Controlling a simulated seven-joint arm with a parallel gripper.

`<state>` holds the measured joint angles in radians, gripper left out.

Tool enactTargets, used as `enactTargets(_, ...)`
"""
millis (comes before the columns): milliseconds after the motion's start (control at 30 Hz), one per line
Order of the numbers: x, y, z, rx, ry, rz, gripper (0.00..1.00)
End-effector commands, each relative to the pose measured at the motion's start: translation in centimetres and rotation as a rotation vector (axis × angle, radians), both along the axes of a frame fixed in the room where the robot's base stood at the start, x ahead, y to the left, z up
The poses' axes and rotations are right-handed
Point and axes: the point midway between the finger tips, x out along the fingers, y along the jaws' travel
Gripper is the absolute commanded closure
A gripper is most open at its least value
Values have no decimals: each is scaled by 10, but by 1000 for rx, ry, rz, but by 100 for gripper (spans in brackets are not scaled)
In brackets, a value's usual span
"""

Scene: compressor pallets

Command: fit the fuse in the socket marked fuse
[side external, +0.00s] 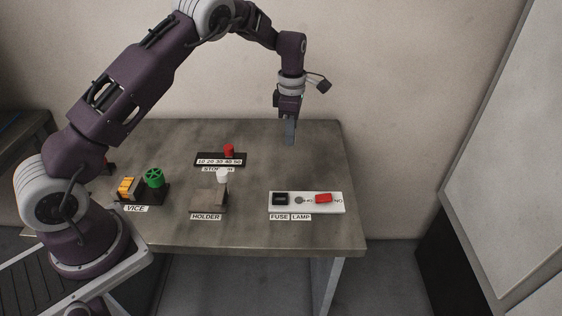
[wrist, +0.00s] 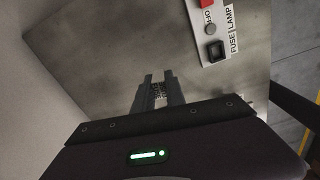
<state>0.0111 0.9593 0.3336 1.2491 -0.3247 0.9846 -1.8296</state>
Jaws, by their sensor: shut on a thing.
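My gripper (side external: 290,136) is above the back right of the table. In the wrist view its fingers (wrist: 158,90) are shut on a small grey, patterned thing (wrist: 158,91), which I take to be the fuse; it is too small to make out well. The fuse socket (side external: 280,198) is a black square block at the left of a white panel (side external: 334,208), with a FUSE label in front. It also shows in the wrist view (wrist: 214,50), apart from the gripper. I see nothing in its opening.
The panel also has a grey round lamp part (side external: 299,200) and a red switch (side external: 323,198). The table's back right is clear.

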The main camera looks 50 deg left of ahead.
Motion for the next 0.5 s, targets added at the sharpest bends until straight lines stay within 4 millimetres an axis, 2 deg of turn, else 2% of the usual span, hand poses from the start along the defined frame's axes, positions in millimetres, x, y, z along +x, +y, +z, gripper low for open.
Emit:
enactTargets(267, -47, -13, 46, 7, 1, -874, 100)
enactTargets(400, -80, -21, 66, 4, 4, -1395, 100)
enactTargets(500, -101, -27, 76, 3, 3, -1723, 100)
